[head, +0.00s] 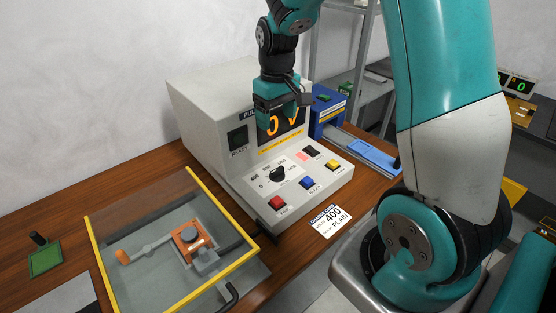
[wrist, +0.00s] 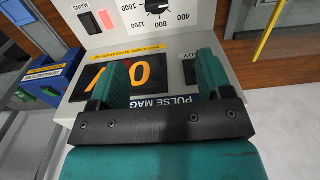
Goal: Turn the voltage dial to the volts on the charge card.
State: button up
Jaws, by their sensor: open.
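The voltage dial (head: 277,174) is a black knob on the sloped panel of the white pulse magnet machine (head: 210,102). It shows at the top edge of the wrist view (wrist: 157,6), with 400, 800, 1200 and 1600 printed around it. I cannot tell its pointer's setting. The orange display (head: 290,122) appears to read 0 V, partly hidden by my gripper. The charge card (head: 331,221) lies in front of the machine and reads 400 and PLAIN. My teal gripper (head: 283,108) is open and empty before the display, above and apart from the dial; its fingers show in the wrist view (wrist: 163,75).
Red (head: 277,203), blue (head: 308,183) and yellow (head: 333,165) buttons sit around the dial. A yellow-framed clear lid (head: 150,213) covers an orange fixture at left. A blue device (head: 328,108) stands right of the machine. The wooden bench is bare at back left.

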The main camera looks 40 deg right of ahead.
aim_at(278, 170)
jog(key=f, duration=0.6)
jog(key=f+p, duration=0.1)
jog(key=f, duration=0.4)
jog(key=f+p, duration=0.1)
jog(key=f, duration=0.5)
jog(key=shift+d+f, duration=0.25)
jog(key=shift+f, duration=0.05)
jog(key=c, duration=0.9)
